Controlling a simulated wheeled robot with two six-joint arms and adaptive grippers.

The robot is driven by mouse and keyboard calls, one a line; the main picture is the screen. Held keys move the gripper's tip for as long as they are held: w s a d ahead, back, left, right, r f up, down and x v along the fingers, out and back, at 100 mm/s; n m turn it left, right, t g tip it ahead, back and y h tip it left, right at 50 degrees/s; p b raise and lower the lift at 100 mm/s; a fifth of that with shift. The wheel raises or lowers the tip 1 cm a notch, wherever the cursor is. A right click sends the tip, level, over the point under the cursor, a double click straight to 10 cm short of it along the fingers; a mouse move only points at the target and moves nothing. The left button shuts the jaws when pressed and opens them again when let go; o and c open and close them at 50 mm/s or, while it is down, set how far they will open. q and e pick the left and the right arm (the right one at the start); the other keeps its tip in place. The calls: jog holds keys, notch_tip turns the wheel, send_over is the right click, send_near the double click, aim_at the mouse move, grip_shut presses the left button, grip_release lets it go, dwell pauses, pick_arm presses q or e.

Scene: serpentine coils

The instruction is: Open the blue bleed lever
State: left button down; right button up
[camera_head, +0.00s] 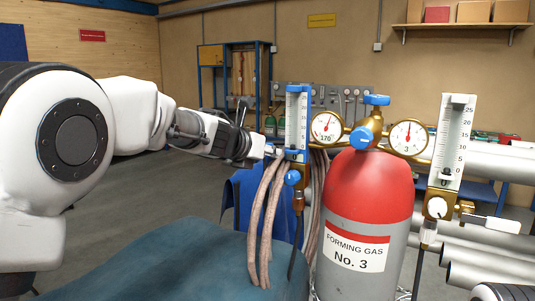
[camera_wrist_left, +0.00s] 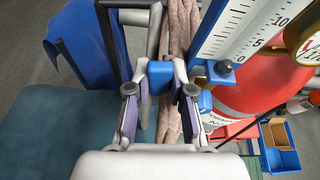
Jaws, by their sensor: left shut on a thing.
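The blue bleed lever (camera_wrist_left: 160,78) shows in the left wrist view as a blue block between the two fingertips. My left gripper (camera_wrist_left: 160,92) is shut on it. In the head view my left gripper (camera_head: 271,151) reaches in from the left to the lower end of the blue-framed flow meter (camera_head: 297,115), and its fingers hide most of the lever. A blue round knob (camera_head: 292,177) sits just below. The red-topped grey cylinder (camera_head: 368,190), labelled Forming Gas No. 3, stands to the right. My right gripper is not in view.
Pinkish hoses (camera_head: 266,215) hang just below the gripper. Two gauges (camera_head: 327,128) flank the blue-topped brass valve (camera_head: 368,125). A white flow meter (camera_head: 452,140) with a white lever (camera_head: 490,222) is at the right. Grey pipes (camera_head: 480,257) lie behind. The floor at left is clear.

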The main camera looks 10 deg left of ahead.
pick_arm(q)
jog(key=shift+r, duration=0.3)
jog(key=c, duration=1)
grip_release()
jog(key=shift+w, duration=0.1)
jog(key=shift+w+d+f, duration=0.1)
jog(key=shift+w+f, duration=0.05)
jog(key=shift+f, duration=0.15)
jog(key=v, duration=0.8)
